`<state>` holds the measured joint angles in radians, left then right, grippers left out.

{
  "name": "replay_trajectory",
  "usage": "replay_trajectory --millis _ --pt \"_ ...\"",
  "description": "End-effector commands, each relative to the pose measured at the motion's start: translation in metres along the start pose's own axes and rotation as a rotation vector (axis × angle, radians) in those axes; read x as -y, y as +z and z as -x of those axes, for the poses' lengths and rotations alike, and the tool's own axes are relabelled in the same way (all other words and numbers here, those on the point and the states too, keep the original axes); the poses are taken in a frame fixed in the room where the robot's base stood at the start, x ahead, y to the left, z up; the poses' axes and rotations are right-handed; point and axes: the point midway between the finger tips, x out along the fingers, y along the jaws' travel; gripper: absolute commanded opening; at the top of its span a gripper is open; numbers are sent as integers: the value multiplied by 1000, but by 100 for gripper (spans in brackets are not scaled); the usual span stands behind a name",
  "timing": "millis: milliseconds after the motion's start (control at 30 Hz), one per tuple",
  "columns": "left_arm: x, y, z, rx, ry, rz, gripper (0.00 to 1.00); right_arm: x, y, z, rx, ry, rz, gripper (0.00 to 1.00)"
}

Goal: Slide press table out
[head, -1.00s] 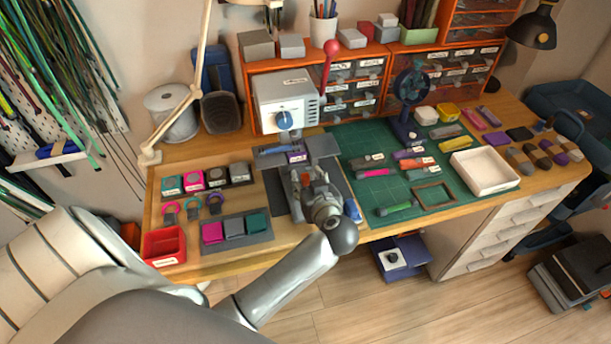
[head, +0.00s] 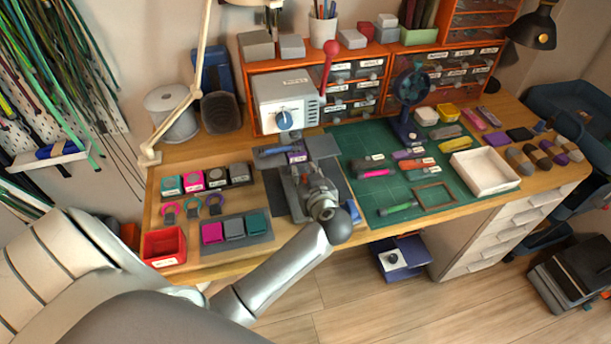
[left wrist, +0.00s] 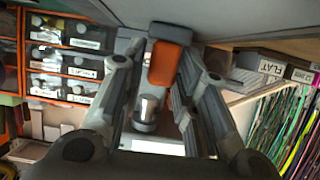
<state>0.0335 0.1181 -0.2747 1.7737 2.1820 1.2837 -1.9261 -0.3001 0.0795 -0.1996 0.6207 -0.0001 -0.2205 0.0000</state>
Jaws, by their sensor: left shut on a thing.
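The press (head: 286,103) is a pale box with a blue dial and a red-knobbed lever at the back of the desk. Its grey press table (head: 322,147) lies in front of it, over a dark base plate. My left gripper (head: 305,180) is at the near side of the press table. In the left wrist view an orange handle-like part (left wrist: 165,63) with a grey end sits between my left fingers (left wrist: 160,85), which are shut on it. How this part joins the press table is hidden. My right gripper is not in view.
A green cutting mat (head: 380,200) with tools and a white tray (head: 485,172) lies to the right. A grey pad (head: 262,238) with coloured blocks and a red bin (head: 164,246) are to the left.

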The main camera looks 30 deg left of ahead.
Motion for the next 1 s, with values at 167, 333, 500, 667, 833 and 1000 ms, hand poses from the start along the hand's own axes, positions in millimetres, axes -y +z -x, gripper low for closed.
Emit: replay_trajectory --millis 167,333,500,667,833,1000 --pt "0 4 15 6 -1 -3 0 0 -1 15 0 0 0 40" --pt "0 12 36 8 -2 -3 0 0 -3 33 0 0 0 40" --pt "1 22 58 9 -1 -4 0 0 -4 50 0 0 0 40" --pt "1 32 81 10 -1 -5 0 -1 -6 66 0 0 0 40" --pt "1 43 105 11 -2 -4 0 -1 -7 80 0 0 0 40" --pt "1 50 119 7 -1 -3 0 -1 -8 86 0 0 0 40"
